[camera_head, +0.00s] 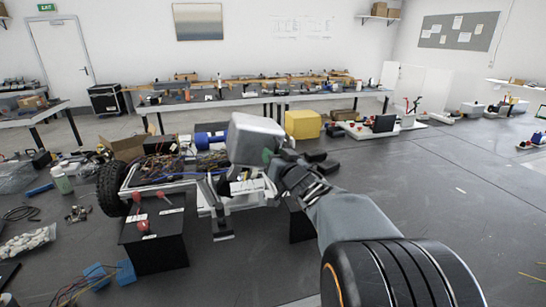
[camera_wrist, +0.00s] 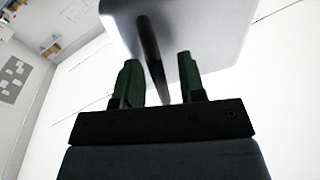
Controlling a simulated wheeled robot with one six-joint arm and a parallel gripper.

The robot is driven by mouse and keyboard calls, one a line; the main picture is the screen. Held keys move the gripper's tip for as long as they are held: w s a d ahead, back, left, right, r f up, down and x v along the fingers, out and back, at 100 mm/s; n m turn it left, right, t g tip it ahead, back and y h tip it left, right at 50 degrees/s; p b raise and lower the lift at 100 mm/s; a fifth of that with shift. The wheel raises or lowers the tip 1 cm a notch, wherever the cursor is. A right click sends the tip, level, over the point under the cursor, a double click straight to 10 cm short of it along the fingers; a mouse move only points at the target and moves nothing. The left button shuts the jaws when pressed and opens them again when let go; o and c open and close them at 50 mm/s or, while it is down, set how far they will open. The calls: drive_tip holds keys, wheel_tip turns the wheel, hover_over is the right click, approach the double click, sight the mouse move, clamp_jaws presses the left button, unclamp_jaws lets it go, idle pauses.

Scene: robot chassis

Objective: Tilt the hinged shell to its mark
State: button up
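The pale grey shell (camera_head: 255,138) stands raised and tilted above the robot chassis (camera_head: 188,186) in the head view. In the wrist view the shell (camera_wrist: 205,22) fills the upper middle, and a dark bar (camera_wrist: 152,50) runs down from it. My gripper (camera_wrist: 158,62) has its two green fingers apart, one on each side of the bar, with gaps showing on both sides. In the head view my gripper (camera_head: 269,157) is at the lower right of the shell, and its fingers are mostly hidden. I cannot make out the mark.
A black box (camera_head: 155,240) with red-handled items stands at the front left. A black wheel (camera_head: 110,188) is at the chassis's left end. A yellow bin (camera_head: 303,124) stands behind. The floor at right is mostly clear.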

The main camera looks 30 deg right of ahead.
drive_tip(key=s+f, duration=0.1)
drive_tip(key=s, duration=1.2)
drive_tip(key=shift+s+a, duration=0.2)
drive_tip(key=shift+s, duration=0.2)
drive_tip(key=s+a+f+n+g, duration=0.1)
drive_tip(key=s+a+f+g, duration=0.2)
drive_tip(key=a+f+g, duration=0.4)
drive_tip(key=s+a+f+n+g, duration=0.2)
drive_tip(key=s+a+f+g, duration=0.2)
drive_tip(key=a+f+g, duration=0.3)
drive_tip(key=shift+s+a+f+n+g+y, duration=0.25)
drive_tip(key=shift+f+g, duration=0.25)
drive_tip(key=shift+f, duration=0.25)
idle(1.8)
